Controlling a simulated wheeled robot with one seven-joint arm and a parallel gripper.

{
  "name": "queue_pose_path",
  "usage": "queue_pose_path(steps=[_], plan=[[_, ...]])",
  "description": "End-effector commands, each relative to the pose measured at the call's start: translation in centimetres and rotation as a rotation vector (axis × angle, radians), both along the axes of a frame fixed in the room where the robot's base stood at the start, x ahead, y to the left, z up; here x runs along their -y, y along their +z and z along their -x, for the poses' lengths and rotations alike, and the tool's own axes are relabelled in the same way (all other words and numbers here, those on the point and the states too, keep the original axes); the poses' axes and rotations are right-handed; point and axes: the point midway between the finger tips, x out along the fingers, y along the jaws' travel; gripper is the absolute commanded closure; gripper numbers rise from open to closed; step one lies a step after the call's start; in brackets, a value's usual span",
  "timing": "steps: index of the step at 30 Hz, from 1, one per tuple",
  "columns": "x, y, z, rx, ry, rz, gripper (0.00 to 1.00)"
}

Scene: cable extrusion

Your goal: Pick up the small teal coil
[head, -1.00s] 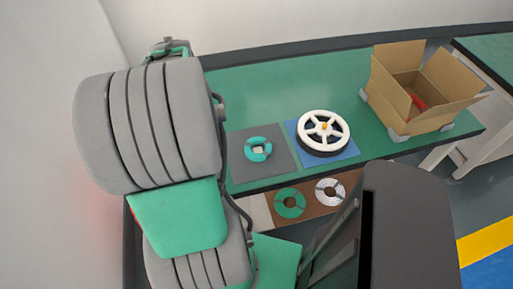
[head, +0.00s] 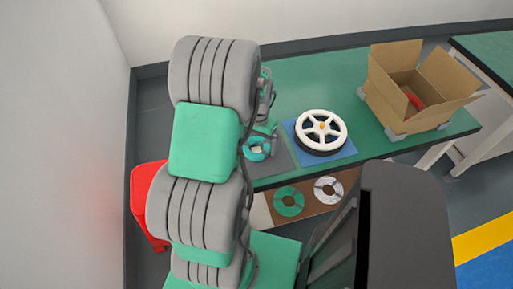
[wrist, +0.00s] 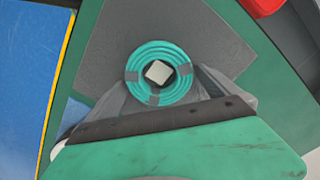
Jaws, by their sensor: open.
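The small teal coil (wrist: 152,52) lies on a dark grey mat (wrist: 105,40), around a pale square post (wrist: 158,72). Grey bands cross the coil. In the head view the coil (head: 256,152) is partly hidden by my arm, on the mat (head: 281,158) at the table's left end. My gripper (wrist: 163,85) is open in the wrist view, with its fingers on the left and right of the coil's near part. I cannot tell whether they touch it. In the head view the gripper (head: 262,128) is mostly hidden behind my arm.
A white-and-black spool (head: 321,131) sits on a blue mat (head: 345,151) right of the coil. An open cardboard box (head: 405,110) stands farther right. A green coil (head: 289,201) and a white coil (head: 327,190) lie on a lower brown board. A red bin (head: 144,190) stands left.

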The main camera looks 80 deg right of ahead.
Motion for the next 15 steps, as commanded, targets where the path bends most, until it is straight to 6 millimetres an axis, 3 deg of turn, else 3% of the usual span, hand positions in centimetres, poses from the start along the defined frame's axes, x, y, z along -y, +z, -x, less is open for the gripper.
queue_pose_path(steps=[2, 15], plan=[[-0.01, 0.01, 0.00, 0.000, 0.000, 0.000, 0.01], [-0.01, 0.05, 0.00, 0.000, 0.000, 0.000, 0.37]])
